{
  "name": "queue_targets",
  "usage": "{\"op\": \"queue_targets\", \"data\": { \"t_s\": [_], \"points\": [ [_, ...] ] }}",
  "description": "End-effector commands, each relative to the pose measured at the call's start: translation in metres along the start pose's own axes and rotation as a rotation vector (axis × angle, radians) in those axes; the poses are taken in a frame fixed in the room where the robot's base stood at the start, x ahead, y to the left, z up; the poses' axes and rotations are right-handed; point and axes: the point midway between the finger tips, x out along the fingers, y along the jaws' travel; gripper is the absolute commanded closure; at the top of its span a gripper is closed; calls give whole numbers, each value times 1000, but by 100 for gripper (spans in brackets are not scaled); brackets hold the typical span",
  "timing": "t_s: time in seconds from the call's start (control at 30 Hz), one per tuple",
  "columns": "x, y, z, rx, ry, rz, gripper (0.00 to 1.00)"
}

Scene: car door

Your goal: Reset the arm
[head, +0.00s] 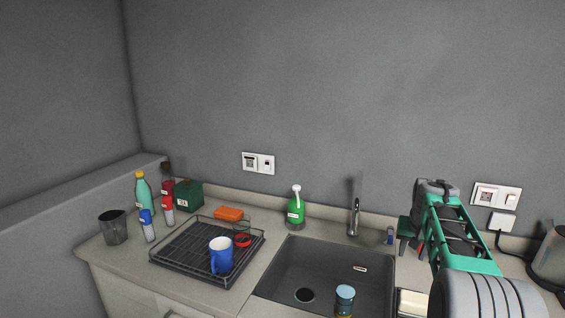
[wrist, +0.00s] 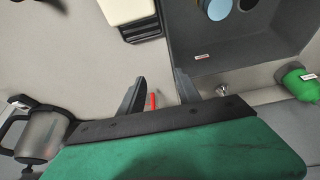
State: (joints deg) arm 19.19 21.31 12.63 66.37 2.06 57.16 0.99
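My teal and grey arm reaches out over the counter right of the sink in the head view. My gripper (head: 411,246) is low over the counter there, partly hidden by the arm. In the wrist view, the two dark fingers of my gripper (wrist: 160,75) stand apart with nothing held between them. A small red object (wrist: 152,101) shows behind the gap between the fingers; I cannot tell what it is.
The sink (head: 328,267) is left of my gripper, with a faucet (head: 354,217) behind it and a blue-capped bottle (head: 345,295) at its front. A green soap bottle (head: 296,209), dish rack (head: 185,268) and blue mug (head: 221,256) are further left. A kettle (head: 550,255) stands right.

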Motion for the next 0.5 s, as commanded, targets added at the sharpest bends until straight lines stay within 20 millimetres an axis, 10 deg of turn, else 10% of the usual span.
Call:
{"op": "queue_targets", "data": {
  "t_s": [0.5],
  "points": [
    [-57,-56,77,-113,-20,-43,60]
  ]
}}
